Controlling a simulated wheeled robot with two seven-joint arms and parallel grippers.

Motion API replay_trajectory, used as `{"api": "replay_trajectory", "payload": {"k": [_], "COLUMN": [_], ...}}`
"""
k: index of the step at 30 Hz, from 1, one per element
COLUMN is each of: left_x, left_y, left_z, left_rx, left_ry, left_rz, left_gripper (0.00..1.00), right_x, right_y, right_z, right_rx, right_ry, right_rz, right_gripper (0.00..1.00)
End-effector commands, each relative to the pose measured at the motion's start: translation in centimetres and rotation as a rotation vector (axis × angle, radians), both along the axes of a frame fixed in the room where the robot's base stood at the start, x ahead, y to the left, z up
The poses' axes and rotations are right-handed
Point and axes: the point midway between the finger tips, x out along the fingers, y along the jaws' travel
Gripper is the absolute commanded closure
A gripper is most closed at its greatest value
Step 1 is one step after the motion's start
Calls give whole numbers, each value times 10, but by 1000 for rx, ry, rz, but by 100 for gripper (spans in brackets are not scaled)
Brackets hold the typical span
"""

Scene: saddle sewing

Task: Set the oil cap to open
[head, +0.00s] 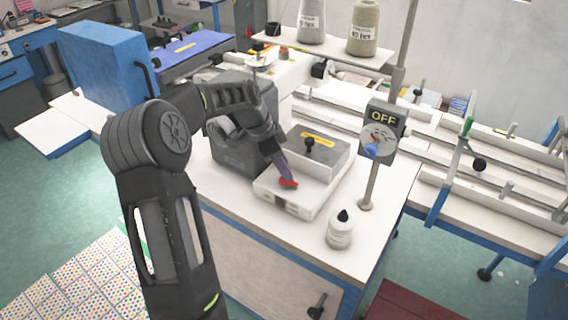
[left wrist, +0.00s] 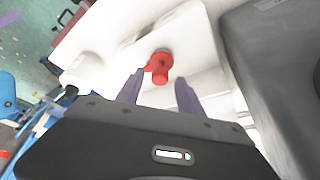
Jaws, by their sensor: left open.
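The red oil cap (head: 288,184) sits at the front of the white machine bed (head: 318,199). In the left wrist view the red cap (left wrist: 160,66) has a round base and a short stub, and lies between and just beyond the fingertips. My left gripper (head: 284,172) reaches down to it from the upper left, and partly hides it in the head view. The left gripper (left wrist: 161,78) is open, one finger on each side of the cap; I cannot tell whether either touches it. My right gripper is not in view.
A white bottle with a black tip (head: 341,230) stands on the table's front right. A post carries an OFF sign (head: 384,116) with a dial right of the bed. A dark grey machine block (head: 240,145) stands close left of the gripper.

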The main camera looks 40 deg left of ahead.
Motion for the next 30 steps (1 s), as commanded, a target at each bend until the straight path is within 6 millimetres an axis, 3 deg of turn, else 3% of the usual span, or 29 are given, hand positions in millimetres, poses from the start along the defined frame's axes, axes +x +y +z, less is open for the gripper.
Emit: {"api": "replay_trajectory", "payload": {"k": [10,26,30], "left_x": [1,1,2], "left_y": [-2,-1,-1], "left_z": [-5,-5,-5], "left_rx": [0,0,1], "left_ry": [0,0,-1], "left_rz": [-1,-1,-1], "left_gripper": [56,99,100], "right_x": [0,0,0], "right_y": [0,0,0], "right_z": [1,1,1], "right_rx": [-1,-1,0], "right_ry": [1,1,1], "right_rz": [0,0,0], "right_gripper": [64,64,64]}}
